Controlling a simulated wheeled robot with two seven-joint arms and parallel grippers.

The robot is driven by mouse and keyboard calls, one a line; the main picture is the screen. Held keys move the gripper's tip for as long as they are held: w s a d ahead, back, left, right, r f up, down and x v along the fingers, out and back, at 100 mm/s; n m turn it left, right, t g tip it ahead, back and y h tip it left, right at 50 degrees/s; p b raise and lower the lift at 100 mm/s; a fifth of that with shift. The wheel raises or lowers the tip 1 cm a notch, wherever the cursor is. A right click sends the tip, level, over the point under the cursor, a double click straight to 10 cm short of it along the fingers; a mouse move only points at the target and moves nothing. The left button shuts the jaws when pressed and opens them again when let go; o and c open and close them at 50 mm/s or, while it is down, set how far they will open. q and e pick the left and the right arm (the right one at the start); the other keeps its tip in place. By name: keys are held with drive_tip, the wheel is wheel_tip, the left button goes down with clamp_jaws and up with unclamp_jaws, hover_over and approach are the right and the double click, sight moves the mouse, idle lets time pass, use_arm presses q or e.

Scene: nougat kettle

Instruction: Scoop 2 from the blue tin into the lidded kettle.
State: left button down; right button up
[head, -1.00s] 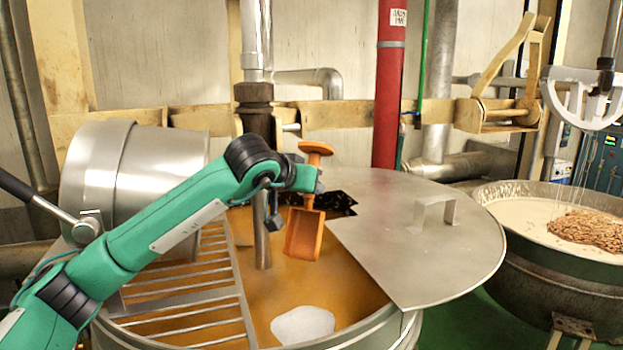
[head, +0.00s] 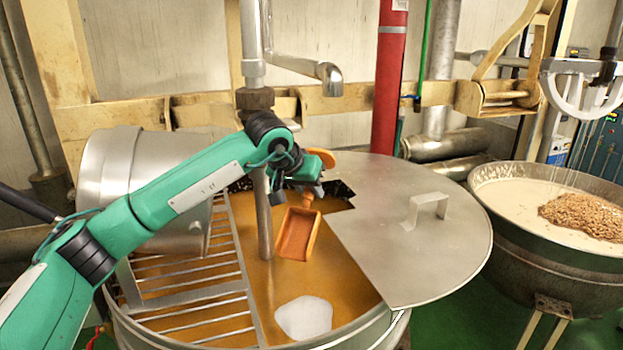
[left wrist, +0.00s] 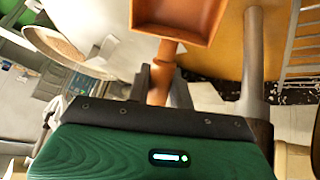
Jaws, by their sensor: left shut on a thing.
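My left gripper (head: 306,186) is shut on the handle of an orange scoop (head: 297,236). The scoop hangs bowl-down over the open part of the kettle, and its visible hollow looks bare. In the left wrist view the scoop's bowl (left wrist: 180,18) lies beyond the fingers (left wrist: 160,85). The kettle (head: 366,338) holds amber liquid with a white patch (head: 304,317) near the front. Its flat metal lid (head: 412,255) covers the right part and has a bracket handle (head: 427,208). The blue tin and my right gripper are not in view.
A vertical metal shaft (head: 265,220) stands in the kettle just left of the scoop. A bar grate (head: 190,300) covers the kettle's left part. A steel drum (head: 150,175) sits behind my left arm. A second pan (head: 555,250) with pale contents stands at right.

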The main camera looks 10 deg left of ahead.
use_arm(q)
wheel_tip(320, 180, up, 3)
drive_tip(key=g+p, duration=0.2)
drive_tip(key=p, duration=0.4)
drive_tip(key=g+p, duration=0.3)
drive_tip(key=p, duration=0.3)
drive_tip(key=shift+n+g+y, duration=0.3)
drive_tip(key=shift+y, duration=0.1)
drive_tip(key=shift+g+p, duration=0.5)
drive_tip(key=shift+p, duration=0.1)
drive_tip(key=shift+f, duration=0.15)
drive_tip(key=shift+f, duration=0.1)
